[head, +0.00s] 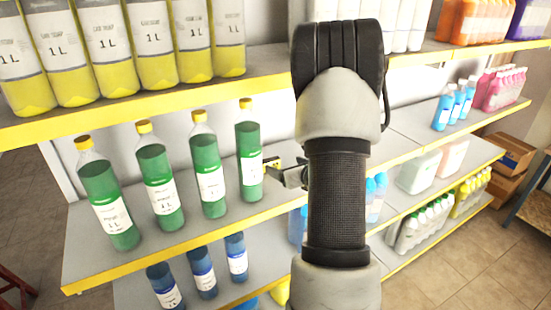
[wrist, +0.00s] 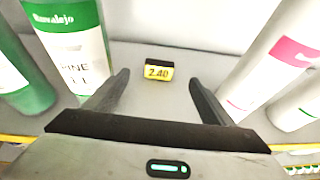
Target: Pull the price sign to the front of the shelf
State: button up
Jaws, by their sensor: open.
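The price sign (wrist: 158,72) is a small black and yellow block reading 2.40. It stands on the grey shelf deck, set back from the yellow front edge. In the wrist view it is upright, centred just ahead of the gap between my fingertips. In the head view a small yellow part of the sign (head: 275,162) shows at my fingers. My gripper (wrist: 160,80) is open and empty, reaching in over the shelf (head: 185,250). In the head view my gripper (head: 284,173) is partly hidden by my arm.
Green bottles (head: 249,156) stand left of the sign, the nearest close to my left finger. White bottles with pink labels (wrist: 275,55) stand to the right in the wrist view. A shelf of yellow bottles (head: 150,45) is above, blue bottles (head: 202,272) below.

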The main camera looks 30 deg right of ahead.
aim_at(269, 159)
jog(key=p+x, duration=0.1)
jog(key=x, duration=1.6)
